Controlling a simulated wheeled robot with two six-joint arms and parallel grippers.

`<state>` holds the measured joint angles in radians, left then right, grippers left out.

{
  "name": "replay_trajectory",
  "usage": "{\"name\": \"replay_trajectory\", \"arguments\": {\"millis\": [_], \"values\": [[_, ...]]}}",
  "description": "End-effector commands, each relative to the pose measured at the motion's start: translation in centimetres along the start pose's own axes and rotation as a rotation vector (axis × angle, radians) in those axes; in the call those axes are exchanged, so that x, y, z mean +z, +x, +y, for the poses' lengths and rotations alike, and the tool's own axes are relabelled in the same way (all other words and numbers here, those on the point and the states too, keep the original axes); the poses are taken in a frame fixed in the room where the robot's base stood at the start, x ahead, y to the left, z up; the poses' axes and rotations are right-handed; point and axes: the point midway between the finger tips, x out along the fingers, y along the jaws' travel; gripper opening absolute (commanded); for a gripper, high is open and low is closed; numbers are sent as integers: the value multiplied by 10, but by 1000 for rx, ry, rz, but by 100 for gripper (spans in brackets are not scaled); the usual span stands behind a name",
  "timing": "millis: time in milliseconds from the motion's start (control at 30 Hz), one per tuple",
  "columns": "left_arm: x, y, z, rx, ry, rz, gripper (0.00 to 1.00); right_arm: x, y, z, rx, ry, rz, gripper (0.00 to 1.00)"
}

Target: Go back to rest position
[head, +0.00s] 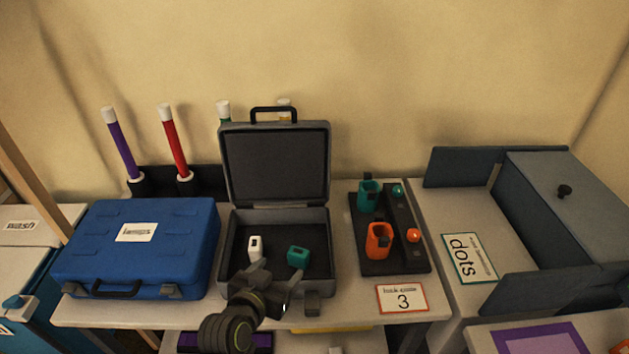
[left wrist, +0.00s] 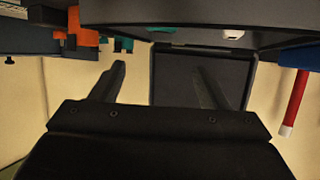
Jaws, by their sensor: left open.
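My left gripper (head: 264,274) is open and empty. In the head view it is in front of the open grey case (head: 325,262), overlapping its front edge. In the left wrist view its two fingers (left wrist: 160,82) stand apart with nothing between them. Inside the case lie a white block (head: 255,248) and a teal block (head: 298,256). The case's lid (head: 278,165) stands raised at the back, and it also shows between the fingers in the left wrist view (left wrist: 174,78). My right gripper is not in view.
A closed blue case (head: 190,240) stands left of the grey case. Right of it is a black stand (head: 408,258) with teal (head: 369,192) and orange (head: 379,240) holders. A card (head: 402,298) reading 3 lies in front. Further right is a grey-blue box (head: 575,200). Purple (head: 120,145) and red (head: 174,140) sticks stand behind.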

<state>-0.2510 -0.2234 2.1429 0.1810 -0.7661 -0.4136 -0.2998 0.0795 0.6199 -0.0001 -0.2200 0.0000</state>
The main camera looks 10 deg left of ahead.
Motion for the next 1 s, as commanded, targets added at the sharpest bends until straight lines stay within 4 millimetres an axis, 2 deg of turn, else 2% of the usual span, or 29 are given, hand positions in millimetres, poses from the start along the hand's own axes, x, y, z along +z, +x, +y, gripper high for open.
{"name": "replay_trajectory", "arguments": {"millis": [167, 267, 400, 500, 700, 833, 1000], "values": [[10, -7, -5, -1, 3, -42, 69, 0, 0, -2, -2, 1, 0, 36], [35, -26, -17, -9, 9, -149, 69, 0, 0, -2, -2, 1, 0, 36], [83, -73, -42, -46, 5, -379, 69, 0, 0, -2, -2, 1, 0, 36], [108, -107, -58, -85, -4, -521, 69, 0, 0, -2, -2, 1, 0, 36], [139, -167, -81, -174, -22, -739, 69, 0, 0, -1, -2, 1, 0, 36], [152, -205, -94, -239, -34, -858, 69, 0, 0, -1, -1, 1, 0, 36], [182, -180, -98, -234, -44, -876, 69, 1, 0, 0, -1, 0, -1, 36]]}}
